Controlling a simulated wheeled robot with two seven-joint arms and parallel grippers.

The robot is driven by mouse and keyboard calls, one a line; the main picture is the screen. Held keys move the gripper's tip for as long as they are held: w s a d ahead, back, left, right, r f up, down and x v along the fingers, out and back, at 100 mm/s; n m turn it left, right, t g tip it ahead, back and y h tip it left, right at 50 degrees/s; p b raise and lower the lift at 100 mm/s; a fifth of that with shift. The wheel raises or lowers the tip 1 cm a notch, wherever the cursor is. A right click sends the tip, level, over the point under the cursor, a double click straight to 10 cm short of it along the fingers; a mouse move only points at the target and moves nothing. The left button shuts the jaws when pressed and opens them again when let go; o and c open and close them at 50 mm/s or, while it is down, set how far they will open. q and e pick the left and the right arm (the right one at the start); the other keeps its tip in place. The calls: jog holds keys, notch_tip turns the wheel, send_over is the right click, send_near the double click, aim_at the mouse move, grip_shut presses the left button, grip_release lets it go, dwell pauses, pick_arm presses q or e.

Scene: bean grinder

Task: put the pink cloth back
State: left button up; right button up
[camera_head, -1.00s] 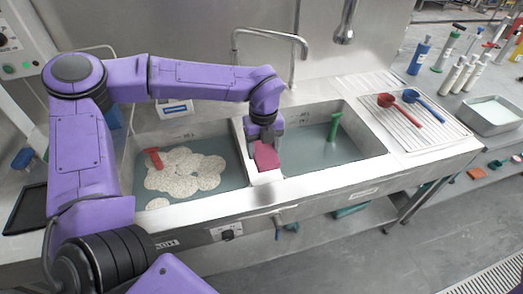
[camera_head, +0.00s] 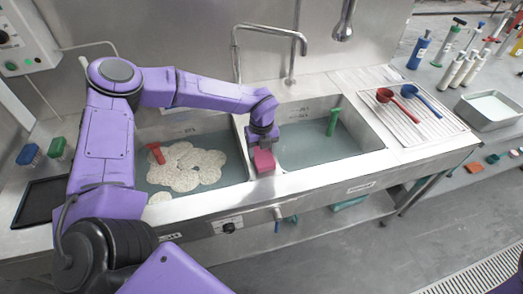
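The pink cloth (camera_head: 265,163) hangs or lies at the front end of the divider between the two sink basins. My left gripper (camera_head: 263,146) comes in from the left and points down right above the cloth, at its top edge. Its fingertips are hidden, so I cannot tell whether they are shut on the cloth or only touching it. My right gripper is not in view.
A green-handled tool (camera_head: 333,121) stands in the right basin. A faucet (camera_head: 270,30) arches behind. Red (camera_head: 385,96) and blue (camera_head: 410,91) scoops lie on the drainboard (camera_head: 425,125).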

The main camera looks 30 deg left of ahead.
aim_at(263, 151)
pick_arm(q)
jog(key=o, duration=0.4)
jog(key=shift+r+p, duration=0.2)
jog(key=shift+p, duration=0.1)
jog(key=r+b, duration=0.2)
jog(key=r, duration=0.1)
jog(key=r+b, duration=0.1)
jog(key=shift+w+r, duration=0.25)
jog(key=shift+r, duration=0.1)
notch_tip(263, 151, up, 6)
jog(key=shift+s+f, duration=0.1)
jog(key=shift+f, duration=0.1)
